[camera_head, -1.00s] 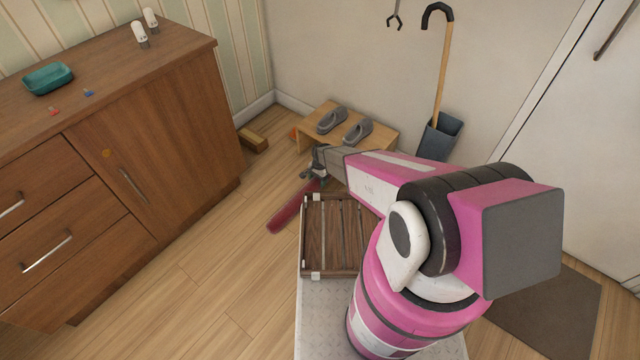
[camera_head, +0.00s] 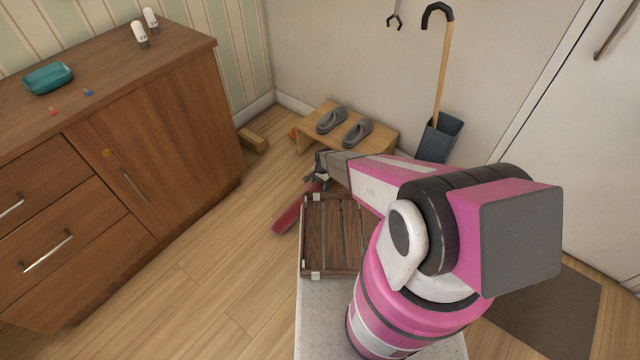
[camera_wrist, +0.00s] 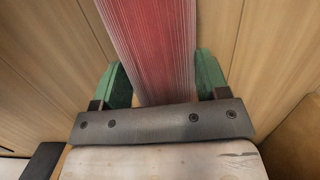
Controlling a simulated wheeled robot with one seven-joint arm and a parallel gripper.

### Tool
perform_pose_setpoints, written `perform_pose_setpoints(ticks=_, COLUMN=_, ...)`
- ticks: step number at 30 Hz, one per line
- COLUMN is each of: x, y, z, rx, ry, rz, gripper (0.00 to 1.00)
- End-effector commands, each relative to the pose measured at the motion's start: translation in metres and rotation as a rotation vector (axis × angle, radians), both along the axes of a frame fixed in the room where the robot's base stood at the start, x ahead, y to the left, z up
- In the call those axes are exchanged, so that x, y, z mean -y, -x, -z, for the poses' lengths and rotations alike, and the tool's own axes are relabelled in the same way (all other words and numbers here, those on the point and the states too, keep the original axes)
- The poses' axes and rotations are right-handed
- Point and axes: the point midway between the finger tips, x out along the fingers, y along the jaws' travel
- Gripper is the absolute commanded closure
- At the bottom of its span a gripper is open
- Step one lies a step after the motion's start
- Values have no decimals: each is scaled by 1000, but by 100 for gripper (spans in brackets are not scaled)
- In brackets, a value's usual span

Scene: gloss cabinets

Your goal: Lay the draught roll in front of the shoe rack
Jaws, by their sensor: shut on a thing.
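The draught roll is a long red ribbed roll (camera_head: 289,219). In the head view its near end sticks out left of my wooden tray, and my arm and tray hide the rest. In the wrist view the roll (camera_wrist: 150,45) runs up between the two green fingers of my gripper (camera_wrist: 163,80), which is shut on it. In the head view my gripper (camera_head: 318,180) is just in front of the shoe rack. The shoe rack (camera_head: 383,136) is a low light-wood bench against the back wall, with a pair of grey slippers (camera_head: 345,126) on top.
A brown cabinet (camera_head: 165,160) stands at the left. A small wooden block (camera_head: 253,140) lies on the floor by its far corner. Bare floor (camera_head: 215,250) lies between cabinet and tray.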

Motion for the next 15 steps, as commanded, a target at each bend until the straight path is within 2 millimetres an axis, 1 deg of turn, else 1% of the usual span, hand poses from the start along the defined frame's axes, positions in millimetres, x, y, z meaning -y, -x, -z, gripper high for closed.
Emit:
perform_pose_setpoints(ticks=4, x=0, y=0, z=3, rx=0, ry=0, rz=0, gripper=85)
perform_pose_setpoints(ticks=5, x=0, y=0, z=3, rx=0, ry=0, rz=0, gripper=22)
perform_pose_setpoints(ticks=6, x=0, y=0, z=3, rx=0, ry=0, rz=0, gripper=9)
perform_pose_setpoints(ticks=7, x=0, y=0, z=3, rx=0, ry=0, rz=0, gripper=7)
perform_pose_setpoints(ticks=15, x=0, y=0, z=2, rx=0, ry=0, rz=0, gripper=7)
